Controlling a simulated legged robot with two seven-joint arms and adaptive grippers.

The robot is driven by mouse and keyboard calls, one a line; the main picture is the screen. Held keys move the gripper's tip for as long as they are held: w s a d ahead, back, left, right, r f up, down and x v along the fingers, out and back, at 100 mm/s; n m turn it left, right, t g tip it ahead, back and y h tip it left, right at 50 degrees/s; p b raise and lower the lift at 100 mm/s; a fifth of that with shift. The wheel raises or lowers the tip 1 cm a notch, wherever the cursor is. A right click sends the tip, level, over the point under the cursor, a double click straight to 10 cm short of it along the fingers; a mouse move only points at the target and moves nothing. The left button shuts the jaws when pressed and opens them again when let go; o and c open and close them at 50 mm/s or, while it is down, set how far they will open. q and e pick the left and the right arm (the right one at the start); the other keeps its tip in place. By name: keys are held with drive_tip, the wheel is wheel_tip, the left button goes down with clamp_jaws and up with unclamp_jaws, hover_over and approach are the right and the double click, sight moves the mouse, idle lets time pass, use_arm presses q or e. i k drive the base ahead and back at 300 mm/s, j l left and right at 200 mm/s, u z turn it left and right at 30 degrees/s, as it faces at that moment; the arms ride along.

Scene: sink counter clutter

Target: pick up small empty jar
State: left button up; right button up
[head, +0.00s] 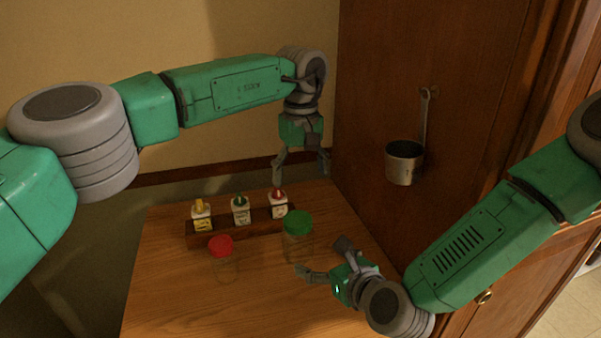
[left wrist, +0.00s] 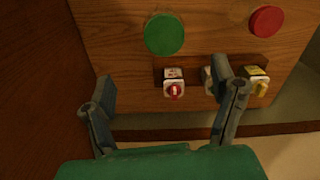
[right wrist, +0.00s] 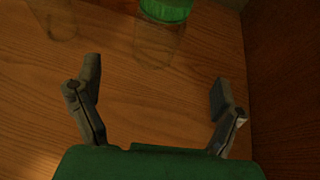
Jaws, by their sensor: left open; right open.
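Two clear jars stand upright on the wooden counter. The smaller jar (head: 224,264) has a red lid; the larger jar (head: 297,246) has a green lid, and both look empty. In the left wrist view the red lid (left wrist: 266,21) and green lid (left wrist: 164,34) show from above. In the right wrist view the green-lidded jar (right wrist: 160,40) is beyond the fingers. My left gripper (head: 301,172) is open and empty, pointing down above the back right of the counter. My right gripper (head: 318,258) is open and empty, low beside the green-lidded jar, touching neither jar.
A wooden rack (head: 240,228) behind the jars holds three small bottles with yellow, green and red tops. A metal cup (head: 404,163) hangs on the cabinet wall (head: 440,100) at right. The counter's front left (head: 170,300) is clear.

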sight(227, 269)
drive_tip(key=k+l, duration=0.75)
drive_tip(key=k, duration=0.15)
